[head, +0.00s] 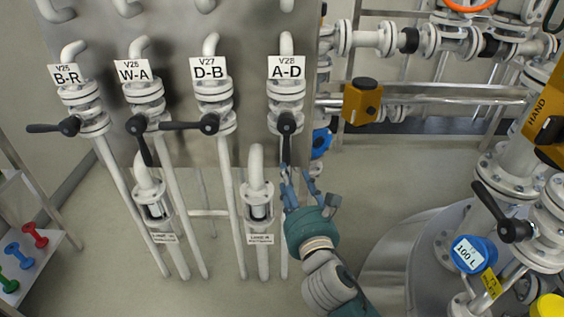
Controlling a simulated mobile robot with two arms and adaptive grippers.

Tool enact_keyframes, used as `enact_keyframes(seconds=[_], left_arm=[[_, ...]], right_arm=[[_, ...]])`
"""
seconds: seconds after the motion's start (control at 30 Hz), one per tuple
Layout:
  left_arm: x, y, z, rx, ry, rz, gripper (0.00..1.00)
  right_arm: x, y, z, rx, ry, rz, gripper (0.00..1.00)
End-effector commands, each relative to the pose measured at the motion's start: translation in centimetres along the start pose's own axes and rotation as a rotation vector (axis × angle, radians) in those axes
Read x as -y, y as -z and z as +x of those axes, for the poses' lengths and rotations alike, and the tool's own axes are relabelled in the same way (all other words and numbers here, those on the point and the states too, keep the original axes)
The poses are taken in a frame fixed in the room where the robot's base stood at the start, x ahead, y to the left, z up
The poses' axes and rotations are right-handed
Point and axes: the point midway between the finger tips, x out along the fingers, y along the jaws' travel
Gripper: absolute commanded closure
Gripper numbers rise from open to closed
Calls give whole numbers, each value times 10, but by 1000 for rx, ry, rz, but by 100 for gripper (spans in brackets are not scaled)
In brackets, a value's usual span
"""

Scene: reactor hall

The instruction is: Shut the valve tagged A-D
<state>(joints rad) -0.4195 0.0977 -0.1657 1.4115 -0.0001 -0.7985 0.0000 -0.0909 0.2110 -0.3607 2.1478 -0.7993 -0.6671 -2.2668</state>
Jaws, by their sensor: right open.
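The valve tagged A-D (286,92) is the rightmost of the row on the grey panel, under its white tag V28 A-D (286,68). Its black lever (287,135) hangs straight down, along the pipe. My right gripper (298,181) is just below the lever, reaching up from the lower right with its fingers open. The lever's lower end is close to the left finger. I cannot tell whether they touch. My left gripper is not in view.
Valves B-R (79,97) and D-B (213,92) have levers pointing left; the W-A valve (146,92) has its lever down. A sight glass (260,206) stands left of my gripper. A yellow box (362,102) and a steel vessel (395,260) are to the right.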

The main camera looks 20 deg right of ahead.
Motion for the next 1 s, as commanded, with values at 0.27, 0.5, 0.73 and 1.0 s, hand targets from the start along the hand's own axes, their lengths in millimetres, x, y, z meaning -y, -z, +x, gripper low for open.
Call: enact_keyframes(seconds=[0.27, 0.5, 0.73, 1.0], left_arm=[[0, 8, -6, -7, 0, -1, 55], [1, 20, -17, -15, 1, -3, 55], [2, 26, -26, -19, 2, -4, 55], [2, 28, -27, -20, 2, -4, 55]], right_arm=[[0, -4, 38, 9, 1, -10, 54], [0, -3, 82, 7, 1, -8, 54], [0, -3, 104, 4, 1, -8, 54], [0, -3, 106, 4, 0, -8, 54]])
